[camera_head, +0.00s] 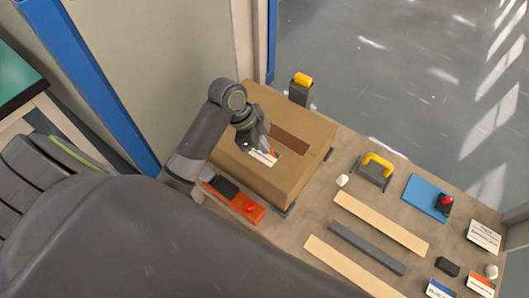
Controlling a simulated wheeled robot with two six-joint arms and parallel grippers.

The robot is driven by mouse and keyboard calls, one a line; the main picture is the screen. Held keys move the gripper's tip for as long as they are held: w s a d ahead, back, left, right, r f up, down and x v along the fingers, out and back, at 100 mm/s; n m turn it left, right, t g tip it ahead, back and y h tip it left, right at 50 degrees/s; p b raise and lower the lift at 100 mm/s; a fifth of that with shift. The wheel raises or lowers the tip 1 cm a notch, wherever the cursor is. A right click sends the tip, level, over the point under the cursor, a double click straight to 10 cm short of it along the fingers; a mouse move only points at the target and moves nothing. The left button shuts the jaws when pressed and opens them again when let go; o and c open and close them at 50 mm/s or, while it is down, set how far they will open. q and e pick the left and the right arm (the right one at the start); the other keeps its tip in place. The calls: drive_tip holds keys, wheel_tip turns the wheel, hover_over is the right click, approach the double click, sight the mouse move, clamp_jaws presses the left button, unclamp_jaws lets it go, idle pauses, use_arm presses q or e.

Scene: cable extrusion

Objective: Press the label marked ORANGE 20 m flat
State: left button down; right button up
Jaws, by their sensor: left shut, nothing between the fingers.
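A cardboard box (300,130) stands on the bench, with a brown strip along its top. A small white label with some orange (262,158) lies on the box top; its print is too small to read. My left gripper (269,149) is shut and empty, pointing down at this label and covering part of it. I cannot tell whether it touches the label or how flat the label lies. My right gripper is not in view.
An orange-red tool (240,206) lies at the box's near side. A yellow-handled block (374,170), a blue plate (425,198), pale strips (380,222) and a grey bar (366,247) lie to the right. Cards (484,236) sit at the right end.

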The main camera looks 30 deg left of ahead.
use_arm(q)
drive_tip(key=shift+f, duration=0.1)
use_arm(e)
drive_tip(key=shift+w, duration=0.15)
use_arm(q)
drive_tip(key=shift+f+b, duration=0.35)
drive_tip(key=shift+f, duration=0.3)
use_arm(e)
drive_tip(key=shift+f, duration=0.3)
